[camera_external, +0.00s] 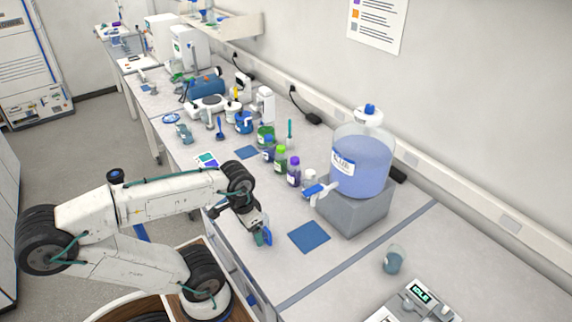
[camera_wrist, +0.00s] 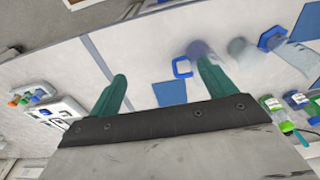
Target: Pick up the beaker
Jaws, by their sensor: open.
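A small clear beaker (camera_external: 393,261) with bluish contents stands upright on the bench, right of the dark seam and behind the white device. A similar small glass vessel (camera_external: 184,134) stands far off near the bench's front edge; I cannot tell if it is a beaker too. My gripper (camera_external: 263,236) points down near the bench's front edge, left of the blue mat and well apart from the near beaker. In the wrist view its two teal fingers (camera_wrist: 163,90) are spread with nothing held between them. I cannot make out the near beaker clearly in the wrist view.
A large carboy (camera_external: 362,165) of blue liquid sits on a grey block (camera_external: 352,207). A flat blue mat (camera_external: 309,236) lies in front of it. Several capped bottles (camera_external: 280,160) stand to its left. A white device (camera_external: 415,303) reading IDLE is at the near right.

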